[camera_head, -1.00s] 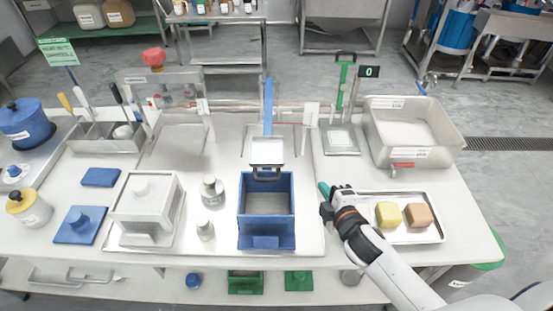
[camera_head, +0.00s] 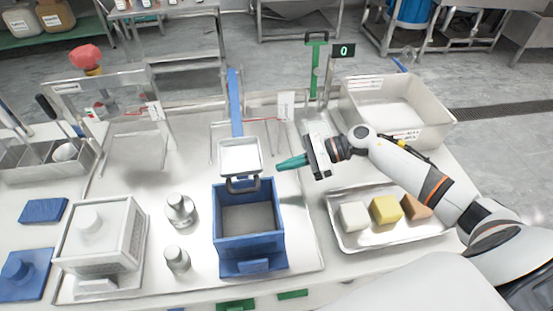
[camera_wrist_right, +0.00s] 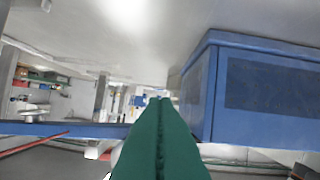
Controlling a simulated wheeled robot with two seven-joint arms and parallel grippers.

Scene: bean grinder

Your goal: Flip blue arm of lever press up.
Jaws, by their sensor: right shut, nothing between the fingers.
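The blue arm (camera_head: 235,102) of the lever press is a long narrow bar behind the white press plate (camera_head: 240,155). It runs toward the back in the head view; its exact tilt is hard to tell. A long blue bar (camera_wrist_right: 60,130), likely this arm, crosses the left of the right wrist view. The blue open box (camera_head: 249,242) stands in front of the plate. My right gripper (camera_head: 281,165) has green fingers, shut and empty, pointing left. It is right of the plate and apart from it. The left gripper is not in view.
A metal tray (camera_head: 348,243) with several coloured blocks lies right of the box. A steel basin (camera_head: 397,100) and a green-handled stand (camera_head: 315,70) are behind the right arm. Two metal weights (camera_head: 181,210) and a white box (camera_head: 98,245) stand left.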

